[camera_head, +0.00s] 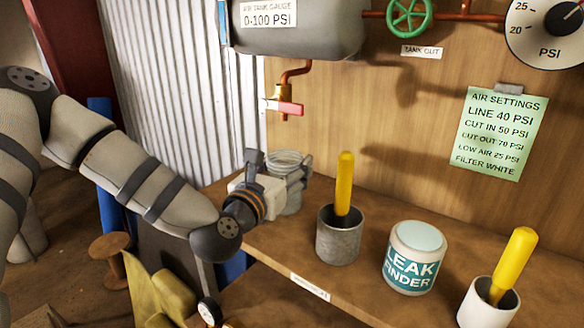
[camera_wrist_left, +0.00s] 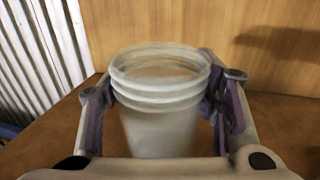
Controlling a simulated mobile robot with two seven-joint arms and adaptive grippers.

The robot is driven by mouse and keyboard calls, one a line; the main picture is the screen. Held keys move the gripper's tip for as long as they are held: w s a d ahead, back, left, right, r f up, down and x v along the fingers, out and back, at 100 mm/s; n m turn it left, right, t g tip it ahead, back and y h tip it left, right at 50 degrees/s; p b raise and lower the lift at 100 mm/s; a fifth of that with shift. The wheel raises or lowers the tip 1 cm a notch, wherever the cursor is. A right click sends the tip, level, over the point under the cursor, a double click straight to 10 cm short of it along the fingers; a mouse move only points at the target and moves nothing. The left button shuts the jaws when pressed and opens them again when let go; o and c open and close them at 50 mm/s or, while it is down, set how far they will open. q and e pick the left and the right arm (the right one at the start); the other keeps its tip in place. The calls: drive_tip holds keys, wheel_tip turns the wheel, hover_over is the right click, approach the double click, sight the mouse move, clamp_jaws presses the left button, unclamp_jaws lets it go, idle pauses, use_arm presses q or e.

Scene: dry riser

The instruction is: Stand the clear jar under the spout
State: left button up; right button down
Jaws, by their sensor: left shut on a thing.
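The clear jar (camera_head: 289,168) is upright at the left end of the wooden shelf, below the spout. It is open-topped with a ridged rim and also fills the middle of the left wrist view (camera_wrist_left: 160,115). My left gripper (camera_head: 285,185) is shut on the jar, with a finger on each side of it in the wrist view. The brass spout (camera_head: 283,95) with its red lever hangs from a copper pipe under the grey tank (camera_head: 295,35). The jar's base is partly hidden by the gripper, so I cannot tell whether it touches the shelf. My right gripper is not in view.
On the shelf (camera_head: 290,245), to the right, stand a grey cup (camera_head: 338,238) with a yellow-handled tool, a Leak Finder tub (camera_head: 413,258) and a white cup (camera_head: 487,305) with another yellow handle. A corrugated metal wall (camera_head: 165,80) is at the left.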

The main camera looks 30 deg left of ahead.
use_arm(q)
drive_tip(key=shift+s+r, duration=0.15)
drive_tip(key=shift+s, duration=0.05)
drive_tip(key=shift+w+f, duration=0.1)
drive_tip(key=shift+f, duration=0.2)
drive_tip(key=o, duration=1.5)
drive_tip(key=shift+r, duration=0.15)
